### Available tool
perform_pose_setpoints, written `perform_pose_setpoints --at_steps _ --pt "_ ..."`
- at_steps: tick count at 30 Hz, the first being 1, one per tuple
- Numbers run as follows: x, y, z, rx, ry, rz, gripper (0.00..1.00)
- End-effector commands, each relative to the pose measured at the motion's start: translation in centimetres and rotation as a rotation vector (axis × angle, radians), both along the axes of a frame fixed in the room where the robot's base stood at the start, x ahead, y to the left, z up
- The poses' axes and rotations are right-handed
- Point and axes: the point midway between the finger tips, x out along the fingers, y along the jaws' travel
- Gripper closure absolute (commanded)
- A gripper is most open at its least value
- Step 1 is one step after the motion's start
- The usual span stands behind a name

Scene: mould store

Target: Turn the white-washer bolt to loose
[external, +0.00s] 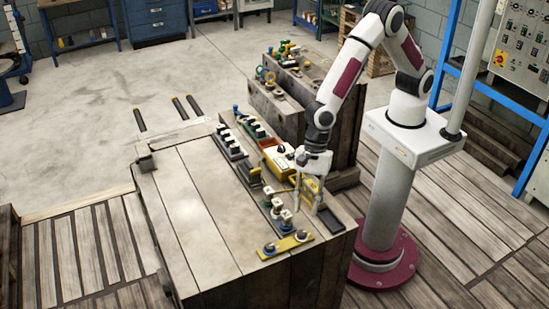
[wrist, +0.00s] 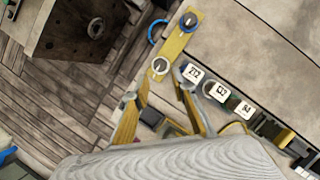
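The white-washer bolt (wrist: 160,66) sits at the near end of a yellow strip (wrist: 174,46) in the wrist view. Its head has a dark centre; I cannot read a loose or tight mark. A second bolt with a blue washer (wrist: 189,21) sits at the strip's far end. In the external view the strip (external: 285,246) lies at the bench's front corner, with the white-washer bolt (external: 301,237) at its right end. My gripper (external: 308,200) is above the bench behind the strip. In the wrist view its fingers (wrist: 156,92) are apart and empty, short of the bolt.
Several number-marked white blocks (wrist: 218,90) stand in a row beside the strip. A dark tray (external: 328,219) lies right of my gripper. An orange-and-yellow box (external: 278,160) stands behind it. The bench's left side (external: 195,195) is clear.

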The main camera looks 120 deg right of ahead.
Motion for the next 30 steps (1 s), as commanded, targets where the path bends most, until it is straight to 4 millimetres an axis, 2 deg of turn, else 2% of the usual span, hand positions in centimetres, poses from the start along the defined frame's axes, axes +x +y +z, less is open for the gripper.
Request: perform_pose_setpoints --at_steps 11,17,30 --pt "0.0 0.0 -0.1 -0.001 0.001 0.002 0.74" --pt "0.2 0.3 -0.9 0.0 0.001 0.003 0.74" --pt "1.3 1.4 -4.7 -0.001 0.002 0.004 0.74"
